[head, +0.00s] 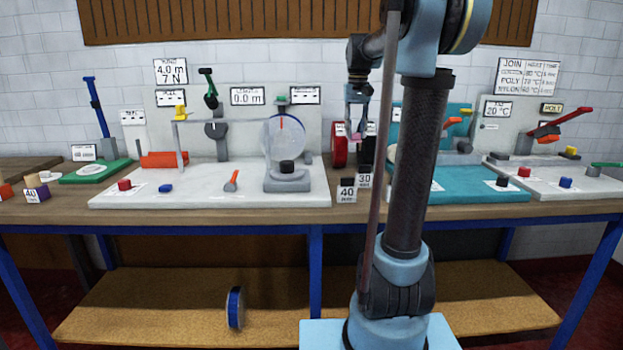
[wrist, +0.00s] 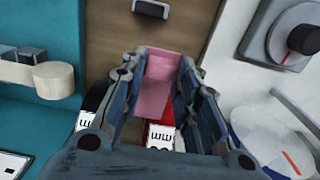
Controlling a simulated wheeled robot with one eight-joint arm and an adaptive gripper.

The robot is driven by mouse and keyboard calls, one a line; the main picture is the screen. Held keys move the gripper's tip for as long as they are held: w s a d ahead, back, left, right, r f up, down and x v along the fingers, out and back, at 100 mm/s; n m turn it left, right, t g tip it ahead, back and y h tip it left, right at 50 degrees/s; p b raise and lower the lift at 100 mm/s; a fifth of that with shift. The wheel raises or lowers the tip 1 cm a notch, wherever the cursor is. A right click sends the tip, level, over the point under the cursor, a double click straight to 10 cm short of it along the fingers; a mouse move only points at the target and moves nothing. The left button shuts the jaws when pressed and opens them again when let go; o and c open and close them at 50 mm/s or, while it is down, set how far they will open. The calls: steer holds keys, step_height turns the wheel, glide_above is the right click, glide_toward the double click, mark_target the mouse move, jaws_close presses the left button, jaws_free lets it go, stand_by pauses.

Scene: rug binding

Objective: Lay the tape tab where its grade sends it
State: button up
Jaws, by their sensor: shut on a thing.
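The tape tab (wrist: 155,88) is a flat pink piece held between the two fingers of my gripper (wrist: 156,70) in the wrist view. In the head view my gripper (head: 357,108) hangs above the back of the bench, with a bit of pink at its tip. A red roll (head: 340,146) and a black roll (head: 367,150) stand on the bench below it. In front of them are tags reading 40 (head: 347,195) and 30 (head: 364,181). In the wrist view the white "mm" labels (wrist: 160,137) show partly behind the fingers. No grade mark is readable on the tab.
A white board (head: 210,200) with a round dial (head: 284,138) lies left of the rolls. A teal board (head: 465,190) lies right, partly hidden by my arm. A join chart (head: 528,80) hangs at upper right. A blue-rimmed roll (head: 235,308) stands on the lower shelf.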

steer(key=shift+d, duration=0.25)
steer(key=shift+f, duration=0.4)
step_height(320, 180, down, 13)
steer(key=shift+w+f, duration=0.3)
steer(key=shift+w, duration=0.75)
steer(key=shift+w+f, duration=0.25)
steer(key=shift+w, duration=0.75)
steer(key=shift+f, duration=0.15)
steer(key=o, duration=0.9)
